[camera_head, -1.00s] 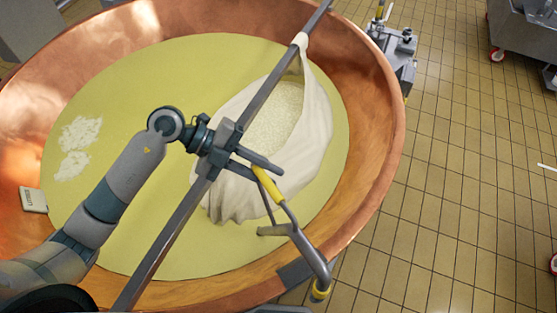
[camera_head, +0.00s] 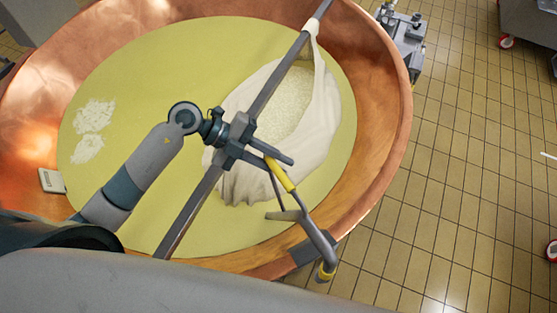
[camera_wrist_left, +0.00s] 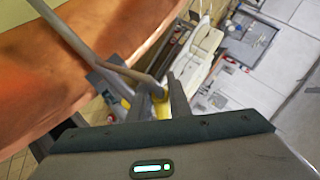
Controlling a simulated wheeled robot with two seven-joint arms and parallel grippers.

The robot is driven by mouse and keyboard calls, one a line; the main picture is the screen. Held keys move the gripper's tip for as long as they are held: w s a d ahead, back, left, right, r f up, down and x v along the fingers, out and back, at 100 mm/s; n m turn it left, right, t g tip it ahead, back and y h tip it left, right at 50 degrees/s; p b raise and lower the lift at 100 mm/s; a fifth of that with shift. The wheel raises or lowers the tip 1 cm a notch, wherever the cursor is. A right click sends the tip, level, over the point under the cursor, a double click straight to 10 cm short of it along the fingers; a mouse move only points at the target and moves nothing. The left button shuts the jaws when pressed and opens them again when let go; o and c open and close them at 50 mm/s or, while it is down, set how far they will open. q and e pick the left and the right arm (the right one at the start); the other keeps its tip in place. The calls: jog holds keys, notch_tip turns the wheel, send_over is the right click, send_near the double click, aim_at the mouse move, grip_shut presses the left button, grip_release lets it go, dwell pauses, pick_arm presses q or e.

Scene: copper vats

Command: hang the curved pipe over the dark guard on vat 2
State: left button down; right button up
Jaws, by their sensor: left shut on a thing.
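The curved pipe (camera_head: 318,240) is grey with yellow bands. My left gripper (camera_head: 281,170) is shut on it near its upper yellow band, above the near right side of the copper vat (camera_head: 390,130). The pipe slants down to the right, and its lower yellow-banded end shows just outside the rim. The dark guard (camera_head: 303,254) sits on the near rim, and the pipe crosses in front of its right part; I cannot tell whether they touch. In the left wrist view the pipe (camera_wrist_left: 68,35) runs up left from the jaws. My right gripper is not in view.
A metal bar (camera_head: 200,205) crosses the vat under my gripper, and a white cloth (camera_head: 318,115) with curd hangs from it. A metal fitting (camera_head: 402,40) stands beyond the rim. Tiled floor at right is mostly clear.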

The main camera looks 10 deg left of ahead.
pick_arm(q)
notch_tip(320, 180, down, 14)
jog(key=b, duration=1.2)
jog(key=shift+w+f+t+y+b, duration=0.15)
jog(key=shift+f+t+y+b, duration=0.1)
jog(key=shift+t+y+b, duration=0.05)
dwell(0.5)
jog(key=shift+a+f, duration=0.15)
jog(key=shift+f, duration=0.25)
dwell(0.9)
jog(key=c, duration=1.6)
grip_release()
jog(key=shift+o, duration=0.2)
jog(key=shift+f, duration=0.1)
